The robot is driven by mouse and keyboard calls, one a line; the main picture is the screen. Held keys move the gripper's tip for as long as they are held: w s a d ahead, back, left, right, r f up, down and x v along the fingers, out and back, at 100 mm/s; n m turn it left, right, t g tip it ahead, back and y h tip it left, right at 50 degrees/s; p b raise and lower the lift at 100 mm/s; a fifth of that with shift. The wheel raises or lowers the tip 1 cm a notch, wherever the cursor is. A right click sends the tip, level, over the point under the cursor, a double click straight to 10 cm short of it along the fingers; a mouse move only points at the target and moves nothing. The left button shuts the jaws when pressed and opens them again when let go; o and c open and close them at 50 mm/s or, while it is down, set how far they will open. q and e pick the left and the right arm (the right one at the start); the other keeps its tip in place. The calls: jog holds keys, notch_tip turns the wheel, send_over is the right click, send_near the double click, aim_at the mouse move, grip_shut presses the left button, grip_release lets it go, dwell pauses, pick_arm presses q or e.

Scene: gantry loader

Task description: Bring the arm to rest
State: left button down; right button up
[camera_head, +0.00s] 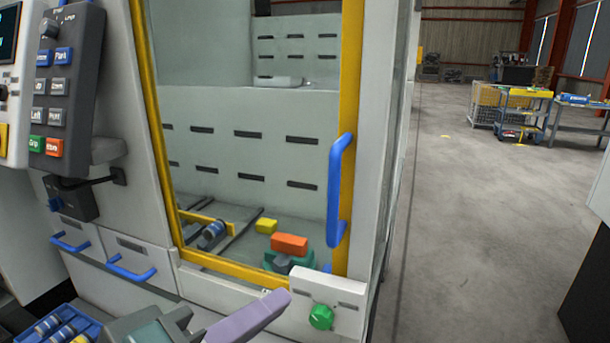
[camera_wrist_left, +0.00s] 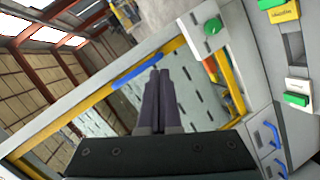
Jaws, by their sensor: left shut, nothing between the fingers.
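My left gripper (camera_head: 284,298) is at the bottom of the head view, its purple fingers pointing up and to the right. It is in front of the gantry loader's yellow-framed door, left of the green knob (camera_head: 321,317). In the left wrist view my left gripper (camera_wrist_left: 160,72) shows its two fingers shut together with nothing between them. The door's blue handle (camera_head: 338,190) is beyond the fingers and also shows in the left wrist view (camera_wrist_left: 137,70). My right gripper is in neither view.
Behind the door glass are an orange block (camera_head: 289,244) and a yellow block (camera_head: 266,226). A grey pendant with buttons (camera_head: 65,85) hangs at the left. Drawers with blue handles (camera_head: 132,272) are below it. Open concrete floor (camera_head: 490,200) is on the right.

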pick_arm(q)
jog(key=s+a+f+m+g+y, duration=0.3)
jog(key=s+a+f+m+g, duration=0.15)
jog(key=s+a, duration=0.35)
jog(key=s+a+f+m+g+y, duration=0.35)
jog(key=s+a+m, duration=0.2)
jog(key=s, duration=0.35)
notch_tip(320, 180, up, 30)
jog(key=p, duration=2.9)
jog(key=shift+s+a+n+g, duration=0.2)
jog(key=shift+a+n+g, duration=0.1)
jog(key=shift+n+g, duration=0.1)
